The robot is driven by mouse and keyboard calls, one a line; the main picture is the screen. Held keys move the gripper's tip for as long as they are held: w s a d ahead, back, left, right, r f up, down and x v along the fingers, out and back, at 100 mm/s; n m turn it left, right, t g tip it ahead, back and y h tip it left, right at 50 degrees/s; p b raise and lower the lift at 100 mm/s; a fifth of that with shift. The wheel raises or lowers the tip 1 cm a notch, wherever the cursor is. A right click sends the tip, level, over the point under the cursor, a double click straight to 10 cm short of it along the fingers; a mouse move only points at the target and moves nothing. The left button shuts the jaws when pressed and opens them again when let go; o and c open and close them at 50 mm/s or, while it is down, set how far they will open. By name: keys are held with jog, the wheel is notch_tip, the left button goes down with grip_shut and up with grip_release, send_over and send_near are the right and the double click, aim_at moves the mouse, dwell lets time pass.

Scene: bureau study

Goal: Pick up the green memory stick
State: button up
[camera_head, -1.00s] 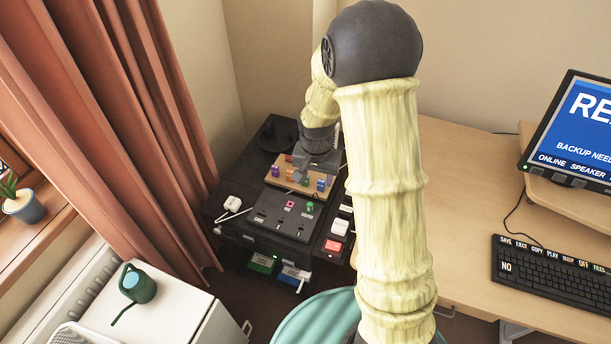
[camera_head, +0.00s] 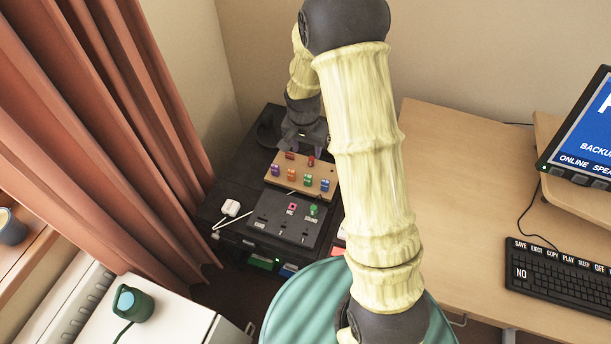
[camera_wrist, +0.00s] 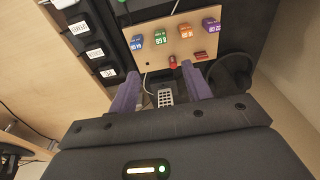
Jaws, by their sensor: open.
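The green memory stick (camera_head: 308,180) stands on a pale wooden board in the head view, between an orange stick (camera_head: 291,174) and a blue stick (camera_head: 325,186). In the wrist view the green stick (camera_wrist: 161,38) is near the top, beyond the fingertips. A purple stick (camera_wrist: 210,25) is at the row's end. My gripper (camera_wrist: 163,78) is open, its two purple fingers apart with no stick between them. In the head view my gripper (camera_head: 304,146) is just behind the board's far edge.
Two red pieces (camera_wrist: 173,62) (camera_wrist: 200,55) lie on the wooden board (camera_head: 283,182) nearer my fingers than the sticks. A dark panel (camera_head: 268,227) with pink and green pieces lies in front. A white plug (camera_head: 230,208) and cable lie left. Labelled black boxes (camera_wrist: 94,54) stand beside the board.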

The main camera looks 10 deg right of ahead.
jog(key=p, duration=0.1)
send_near(308, 176)
jog(key=f, duration=0.5)
jog(key=shift+d+f, duration=0.3)
jog(key=shift+d, duration=0.1)
jog(key=shift+w+f+p, duration=0.2)
jog(key=shift+f, duration=0.65)
jog(key=shift+w+f+p, duration=0.2)
jog(key=shift+f+p, duration=0.05)
jog(key=shift+f, duration=0.6)
jog(key=shift+w+f+p, duration=0.15)
jog(key=shift+f+p, duration=0.05)
jog(key=shift+f, duration=0.65)
jog(key=c, duration=1)
